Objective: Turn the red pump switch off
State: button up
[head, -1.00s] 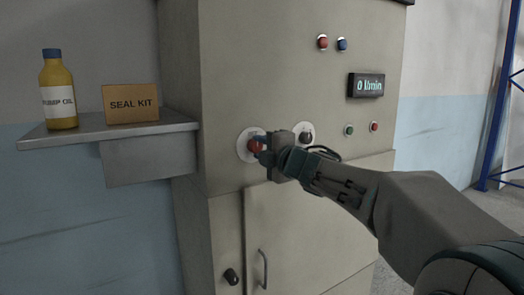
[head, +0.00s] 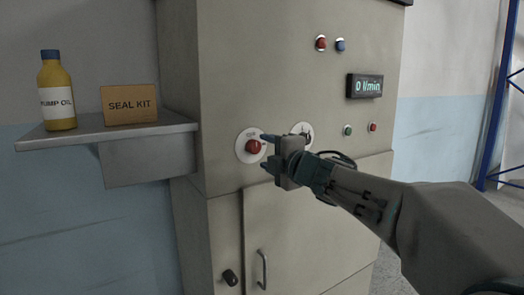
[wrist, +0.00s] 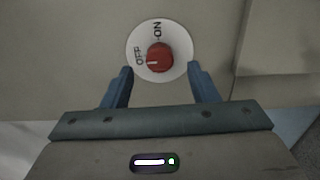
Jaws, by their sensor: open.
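The red pump switch (head: 254,147) is a round red knob on a white dial plate (head: 241,155) on the cabinet front. My gripper (head: 267,152) is open and empty, just in front and to the right of the knob in the head view. In the wrist view its two blue fingers (wrist: 161,78) stand apart below the knob, not touching it.
A second dial (head: 302,130) is partly hidden behind my gripper. The display (head: 367,86) reads 0 l/min. Small red and blue buttons (head: 330,44) sit above, green and red ones (head: 360,129) to the right. A shelf (head: 110,130) at left holds an oil bottle (head: 57,85) and seal kit box (head: 130,104).

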jog(key=v, duration=1)
jog(key=shift+p, duration=0.35)
jog(key=shift+d, duration=0.1)
jog(key=s+d+f+m+g+h+p, duration=0.1)
jog(key=s+d+f+m+h+p, duration=0.2)
jog(key=d+m+h, duration=0.45)
jog(key=s+d+f+m+g+h+p, duration=0.15)
jog(key=d+m+h+p, duration=0.35)
jog(key=m, duration=0.5)
jog(key=s+a+f+m+g+y+p, duration=0.1)
jog(key=s+f+m+g+p, duration=0.2)
jog(key=s, duration=0.5)
jog(key=s+a+f+m+g+y+p, duration=0.1)
jog(key=s+f+m+g+p, duration=0.2)
jog(key=s+f+g, duration=0.3)
jog(key=s+f+m, duration=0.1)
jog(key=s, duration=0.2)
jog(key=shift+s+a+m+g, duration=0.25)
jog(key=shift+s+m+g, duration=0.1)
jog(key=shift+f+y, duration=0.15)
jog(key=shift+y, duration=0.1)
